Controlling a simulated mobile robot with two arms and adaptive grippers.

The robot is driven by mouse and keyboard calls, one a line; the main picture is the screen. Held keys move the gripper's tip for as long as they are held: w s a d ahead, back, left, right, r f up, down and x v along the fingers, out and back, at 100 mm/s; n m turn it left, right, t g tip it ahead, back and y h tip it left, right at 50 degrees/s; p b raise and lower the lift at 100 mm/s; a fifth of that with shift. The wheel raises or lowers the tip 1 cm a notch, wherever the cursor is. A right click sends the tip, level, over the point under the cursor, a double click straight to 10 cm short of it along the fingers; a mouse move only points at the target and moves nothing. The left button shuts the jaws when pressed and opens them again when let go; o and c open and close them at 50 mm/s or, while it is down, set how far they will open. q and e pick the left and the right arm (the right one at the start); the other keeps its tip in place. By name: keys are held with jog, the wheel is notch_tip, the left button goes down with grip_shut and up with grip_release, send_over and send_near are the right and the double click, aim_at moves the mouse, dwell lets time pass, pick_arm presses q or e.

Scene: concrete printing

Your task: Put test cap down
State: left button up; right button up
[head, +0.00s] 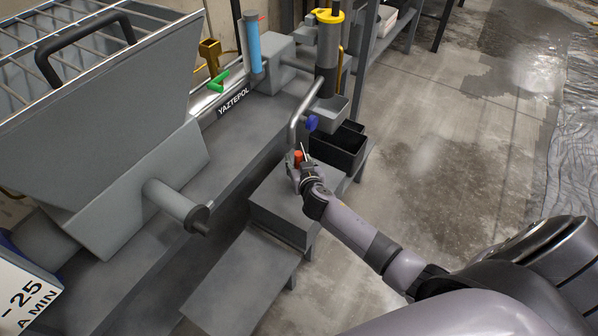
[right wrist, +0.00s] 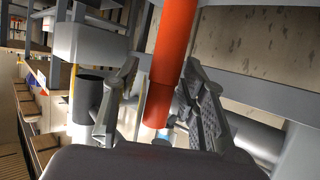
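The test cap, which I take to be the orange-red cylinder (right wrist: 172,65), runs down from the top edge between the fingers in the right wrist view. In the head view it is a small red piece (head: 298,158) at the hand. My right gripper (head: 299,165) is over the far end of the low grey bench (head: 268,222). In the right wrist view, its fingers (right wrist: 160,100) stand apart on both sides of the cylinder. A narrow gap seems to show on the left; I cannot tell whether they grip it. My left gripper is out of view.
A bent grey pipe with a blue handle (head: 311,123) stands just beyond the hand. Black bins (head: 340,148) are to its right. The large grey hopper machine (head: 95,110) fills the left. Open concrete floor (head: 440,150) lies to the right.

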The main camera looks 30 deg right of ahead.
grip_shut()
jog(key=shift+r, duration=0.2)
dwell(0.6)
